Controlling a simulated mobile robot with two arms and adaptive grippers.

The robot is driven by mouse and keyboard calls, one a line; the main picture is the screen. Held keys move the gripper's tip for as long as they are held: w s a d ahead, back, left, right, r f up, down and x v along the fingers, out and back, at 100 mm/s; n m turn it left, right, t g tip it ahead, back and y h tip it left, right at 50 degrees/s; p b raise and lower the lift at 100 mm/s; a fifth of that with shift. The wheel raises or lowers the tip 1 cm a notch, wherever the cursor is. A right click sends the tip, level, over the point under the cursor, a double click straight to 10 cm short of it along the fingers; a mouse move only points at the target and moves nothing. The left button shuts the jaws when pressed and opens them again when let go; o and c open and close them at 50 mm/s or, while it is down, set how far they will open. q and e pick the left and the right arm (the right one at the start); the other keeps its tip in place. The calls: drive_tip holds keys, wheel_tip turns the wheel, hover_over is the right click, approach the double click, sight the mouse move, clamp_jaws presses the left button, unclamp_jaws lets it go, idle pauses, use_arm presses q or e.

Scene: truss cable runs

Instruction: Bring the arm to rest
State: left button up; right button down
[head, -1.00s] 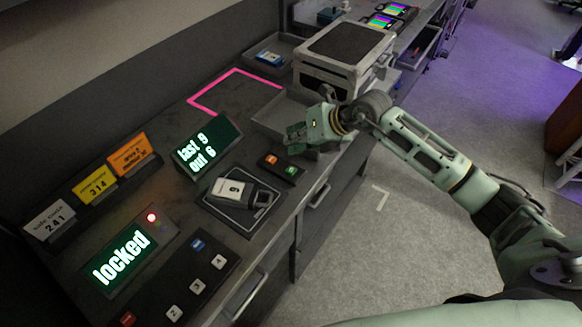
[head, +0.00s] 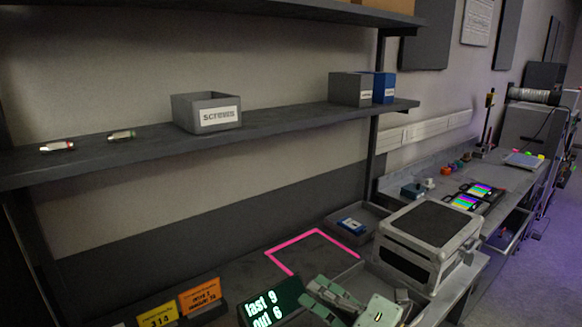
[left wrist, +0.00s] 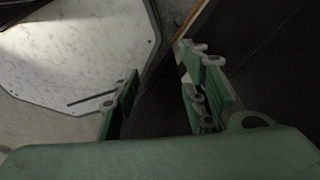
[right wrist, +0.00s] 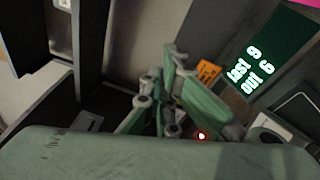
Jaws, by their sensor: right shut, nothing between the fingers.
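My right gripper (head: 324,290) shows at the bottom of the head view, pale green, above the bench beside the green display reading "last 9 out 6" (head: 270,303). In the right wrist view its fingers (right wrist: 172,62) are together with nothing held, and the same display (right wrist: 250,70) is at the upper right. My left gripper is not in the head view. In the left wrist view its two fingers (left wrist: 160,75) stand apart with nothing between them, over a dark surface and a pale speckled panel (left wrist: 80,45).
A silver case (head: 428,247) stands on the bench right of a pink outline (head: 312,238). Above, a shelf (head: 280,121) holds a grey "screws" box (head: 206,112) and a blue box (head: 384,87). Orange (head: 199,297) and yellow (head: 158,315) signs stand at the lower left.

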drive_tip(key=d+r+m+t+h, duration=0.3)
drive_tip(key=d+m+t+h, duration=0.55)
drive_tip(key=m, duration=0.65)
drive_tip(key=s+d+f+m+g+h, duration=0.4)
drive_tip(key=s+d+f+m, duration=0.15)
drive_tip(key=f, duration=0.25)
drive_tip(key=s+d+f+m+g+h, duration=0.45)
drive_tip(key=f+m, duration=0.25)
drive_tip(key=f, duration=0.2)
drive_tip(key=s+a+f+g+y, duration=0.1)
drive_tip(key=s+f+g, duration=0.2)
drive_tip(key=s, duration=0.4)
drive_tip(key=s+a+f+m+g+y, duration=0.1)
drive_tip(key=s+f+g, duration=0.25)
drive_tip(key=s, duration=0.25)
drive_tip(key=s+a+f+g+y, duration=0.1)
drive_tip(key=s+a+f+g, duration=0.1)
drive_tip(key=s+f, duration=0.35)
drive_tip(key=s+f+g, duration=0.1)
drive_tip(key=s+f, duration=0.1)
drive_tip(key=f, duration=1.1)
drive_tip(key=s+f+g, duration=0.1)
drive_tip(key=s+f, duration=0.1)
drive_tip(key=f, duration=1.1)
drive_tip(key=s+d+f, duration=0.3)
drive_tip(key=s+f, duration=1.2)
drive_tip(key=s, duration=0.1)
drive_tip(key=shift+f+g, duration=0.15)
drive_tip(key=shift+g, duration=0.3)
